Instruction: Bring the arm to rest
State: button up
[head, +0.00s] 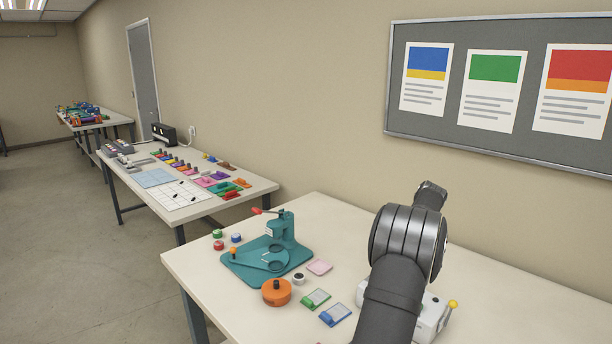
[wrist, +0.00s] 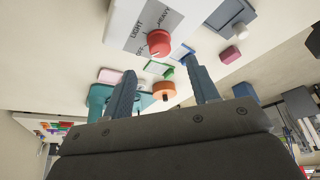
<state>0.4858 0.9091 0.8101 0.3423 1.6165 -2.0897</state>
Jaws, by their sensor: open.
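In the head view my arm rises at the right over the near table (head: 530,290). It hides my gripper there. In the wrist view my gripper (wrist: 160,85) is open, its two dark blue-grey fingers apart, with nothing seen held between them. Beyond the fingers are an orange round piece (wrist: 165,92) and a white box with a red knob (wrist: 159,43) marked LIGHT and HEAVY. I cannot tell how far the fingertips are from these things.
A teal press (head: 270,255), an orange round piece (head: 277,291), a pink pad (head: 320,267), a green piece (head: 316,299) and a blue piece (head: 335,315) lie left of my arm. A white box with a yellow knob (head: 453,303) is partly hidden behind it. The table's right part is clear.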

jog(key=x, duration=0.6)
jog(key=shift+a+f, duration=0.15)
jog(key=shift+f, duration=0.1)
jog(key=shift+r, duration=0.1)
jog(key=v, duration=1.7)
jog(key=x, duration=1.7)
jog(key=shift+a+f, duration=0.1)
jog(key=shift+f, duration=0.15)
jog(key=shift+s+r+m+t, duration=0.2)
jog(key=shift+m+t, duration=0.2)
jog(key=shift+m, duration=0.6)
jog(key=m+t, duration=0.1)
jog(key=m, duration=0.1)
jog(key=m+t, duration=0.1)
jog(key=m, duration=0.2)
jog(key=shift+m+h, duration=0.3)
jog(key=shift+h, duration=0.1)
jog(key=m+t+h, duration=0.1)
jog(key=m, duration=0.3)
jog(key=shift+s, duration=0.1)
jog(key=shift+a+m+h, duration=0.15)
jog(key=shift+m+h, duration=0.65)
jog(key=shift+m, duration=1.2)
jog(key=shift+t, duration=0.3)
